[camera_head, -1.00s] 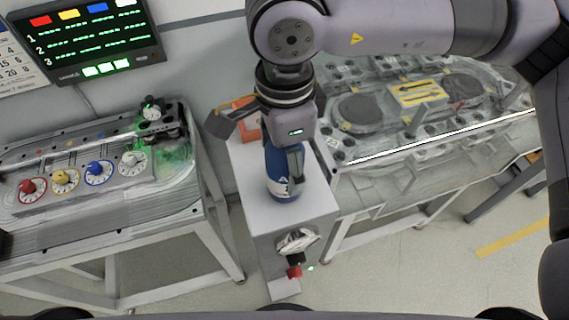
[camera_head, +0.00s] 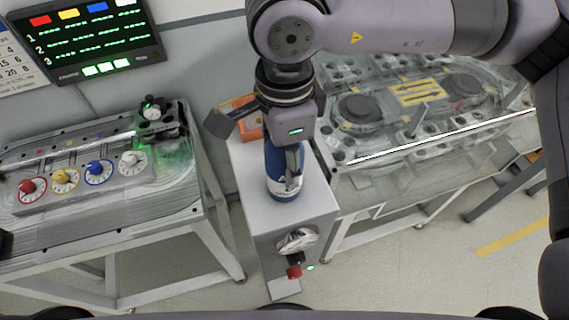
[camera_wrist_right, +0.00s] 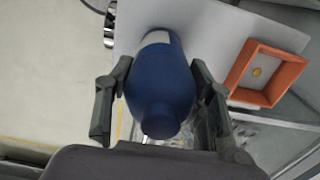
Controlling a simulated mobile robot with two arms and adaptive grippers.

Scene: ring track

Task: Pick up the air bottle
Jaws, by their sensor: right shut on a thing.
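The air bottle (camera_head: 283,187) is blue with a white band low down. It stands upright on a white pedestal (camera_head: 262,222) in the head view. My right gripper (camera_head: 285,160) comes down over the bottle from above and hides its upper part. In the right wrist view the bottle (camera_wrist_right: 160,85) sits between the two dark fingers of my right gripper (camera_wrist_right: 160,92), one on each side, and they are shut on it. The bottle's base appears to be on the pedestal top. My left gripper is not in view.
An orange square frame (camera_wrist_right: 268,73) lies on the pedestal behind the bottle. A red knob (camera_head: 294,271) sticks out of the pedestal's front. A table with coloured dials (camera_head: 98,172) stands left, and a track table (camera_head: 410,150) stands right.

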